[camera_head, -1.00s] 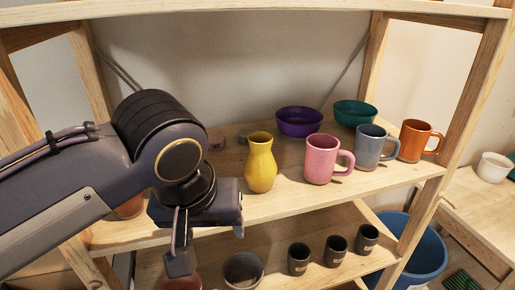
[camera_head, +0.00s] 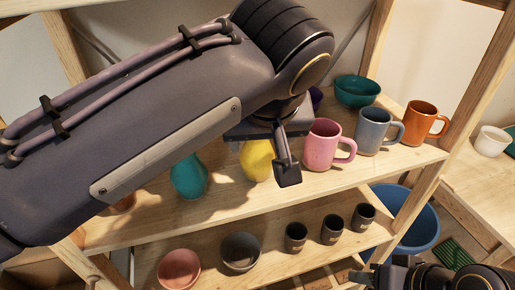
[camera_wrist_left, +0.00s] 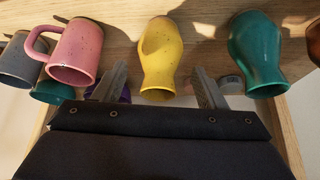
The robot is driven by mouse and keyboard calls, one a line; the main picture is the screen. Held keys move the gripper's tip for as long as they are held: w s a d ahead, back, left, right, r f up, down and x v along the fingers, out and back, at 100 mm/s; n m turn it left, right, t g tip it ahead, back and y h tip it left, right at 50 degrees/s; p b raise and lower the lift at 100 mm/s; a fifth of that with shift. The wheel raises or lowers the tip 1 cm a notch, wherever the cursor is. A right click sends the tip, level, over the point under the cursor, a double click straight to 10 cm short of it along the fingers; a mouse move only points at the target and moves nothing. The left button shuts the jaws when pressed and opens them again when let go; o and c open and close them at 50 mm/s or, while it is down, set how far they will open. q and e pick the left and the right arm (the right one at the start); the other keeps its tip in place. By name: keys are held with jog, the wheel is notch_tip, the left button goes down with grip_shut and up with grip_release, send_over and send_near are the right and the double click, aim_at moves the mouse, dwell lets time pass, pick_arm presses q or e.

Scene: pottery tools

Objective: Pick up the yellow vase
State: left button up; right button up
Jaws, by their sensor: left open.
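The yellow vase (camera_head: 256,160) stands on the upper shelf, its top hidden behind my left arm in the head view. In the left wrist view the whole yellow vase (camera_wrist_left: 161,52) shows between the fingers. My left gripper (camera_wrist_left: 158,70) is open, with one finger on each side of the vase's mouth end in that picture; contact cannot be told. In the head view one finger of my left gripper (camera_head: 287,170) shows just right of the vase. Part of my right gripper (camera_head: 372,276) shows at the lower right edge; its jaws are unclear.
A pink mug (camera_head: 322,146) stands close right of the vase, a teal vase (camera_head: 188,178) to its left. A grey mug (camera_head: 371,132), orange mug (camera_head: 420,124) and teal bowl (camera_head: 357,91) stand further right.

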pick_arm(q)
jog(key=w, duration=0.1)
jog(key=w+p, duration=0.1)
jog(key=w, duration=0.1)
jog(key=w+f, duration=0.1)
jog(key=shift+w+a, duration=0.2)
jog(key=shift+a, duration=0.1)
grip_shut()
